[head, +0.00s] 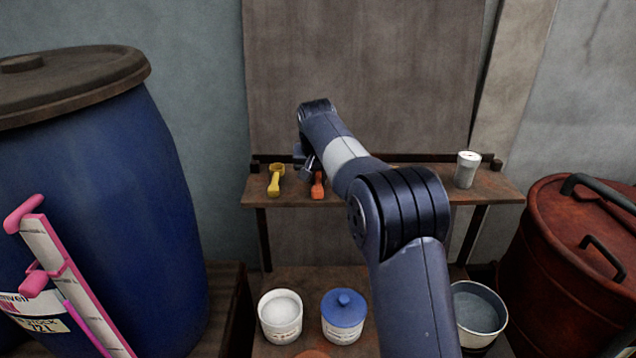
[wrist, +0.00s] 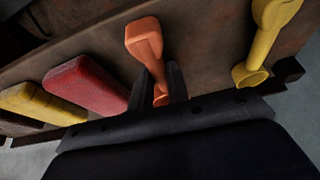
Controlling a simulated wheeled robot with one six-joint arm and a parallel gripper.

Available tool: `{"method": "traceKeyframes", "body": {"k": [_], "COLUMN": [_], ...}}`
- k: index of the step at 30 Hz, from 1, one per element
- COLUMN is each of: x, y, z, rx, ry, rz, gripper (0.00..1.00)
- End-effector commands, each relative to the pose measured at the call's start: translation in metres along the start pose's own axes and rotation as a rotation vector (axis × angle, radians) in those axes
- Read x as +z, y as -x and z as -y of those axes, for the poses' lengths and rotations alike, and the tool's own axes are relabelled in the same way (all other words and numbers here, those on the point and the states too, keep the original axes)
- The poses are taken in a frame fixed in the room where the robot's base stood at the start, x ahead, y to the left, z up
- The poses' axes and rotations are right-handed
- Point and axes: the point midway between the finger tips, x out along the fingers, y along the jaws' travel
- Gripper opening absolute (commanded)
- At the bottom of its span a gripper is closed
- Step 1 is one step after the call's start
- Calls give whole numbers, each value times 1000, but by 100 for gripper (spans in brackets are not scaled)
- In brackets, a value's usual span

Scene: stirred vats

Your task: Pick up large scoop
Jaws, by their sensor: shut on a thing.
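In the head view my gripper (head: 307,165) is small, dark and partly covered by my arm. A yellow scoop (head: 275,180) lies on the shelf to the left of the orange one, apart from my gripper. It also shows at the right of the wrist view (wrist: 268,40).
A red block (wrist: 88,82) and a yellow block (wrist: 42,102) lie on the shelf. A white cup (head: 467,170) stands at its right. Below are a white tub (head: 281,322), a blue-lidded jar (head: 343,318) and a bucket (head: 478,316). A blue barrel (head: 110,210) and red drum (head: 560,260) flank the shelf.

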Motion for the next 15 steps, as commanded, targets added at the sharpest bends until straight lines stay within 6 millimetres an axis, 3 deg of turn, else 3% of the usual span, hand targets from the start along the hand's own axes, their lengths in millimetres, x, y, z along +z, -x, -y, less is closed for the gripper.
{"method": "traceKeyframes", "body": {"k": [10,15], "x": [-1,-6], "y": [2,12], "z": [0,0], "rx": [0,-1], "ry": [0,0], "rz": [-1,-3], "gripper": [0,0]}}
